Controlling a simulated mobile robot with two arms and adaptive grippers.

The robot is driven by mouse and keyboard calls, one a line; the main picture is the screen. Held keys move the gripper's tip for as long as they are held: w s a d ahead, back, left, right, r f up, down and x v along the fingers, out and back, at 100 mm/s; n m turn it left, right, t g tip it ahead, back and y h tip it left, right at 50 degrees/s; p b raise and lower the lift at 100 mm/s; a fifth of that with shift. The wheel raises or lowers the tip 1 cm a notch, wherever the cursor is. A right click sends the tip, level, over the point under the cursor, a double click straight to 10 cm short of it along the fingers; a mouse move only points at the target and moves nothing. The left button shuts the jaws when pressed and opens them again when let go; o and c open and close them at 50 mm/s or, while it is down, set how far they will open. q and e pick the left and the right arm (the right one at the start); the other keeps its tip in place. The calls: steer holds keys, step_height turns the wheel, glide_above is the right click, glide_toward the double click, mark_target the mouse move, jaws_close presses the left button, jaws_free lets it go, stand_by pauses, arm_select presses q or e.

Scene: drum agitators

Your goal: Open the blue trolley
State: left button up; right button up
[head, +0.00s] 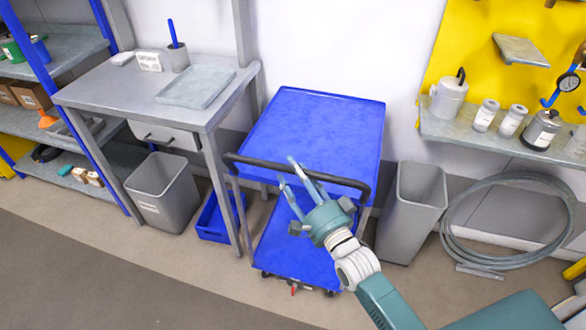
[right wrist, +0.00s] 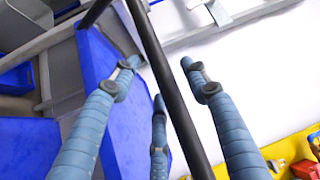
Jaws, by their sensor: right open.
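The blue trolley (head: 318,130) stands against the wall in the middle of the head view, with a flat blue top and a lower blue deck (head: 300,245) on castors. Its black handle bar (head: 262,166) runs along the near side. My right gripper (head: 290,172) is open at the handle, its fingers reaching up over the bar. In the right wrist view the black bar (right wrist: 165,80) passes between the open fingers (right wrist: 160,75), and the blue trolley (right wrist: 95,60) lies behind. Whether the fingers touch the bar cannot be told. My left gripper is not in view.
A grey bin (head: 163,192) and a workbench (head: 130,95) stand left of the trolley. Another grey bin (head: 412,212) stands close on its right, beside a coiled hose (head: 450,225). A blue crate (head: 220,215) sits low at the left. The floor in front (head: 130,285) is clear.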

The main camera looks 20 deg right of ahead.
steer(key=shift+w+a, duration=0.1)
steer(key=shift+w, duration=0.3)
jaws_close()
steer(key=shift+s+a, duration=0.1)
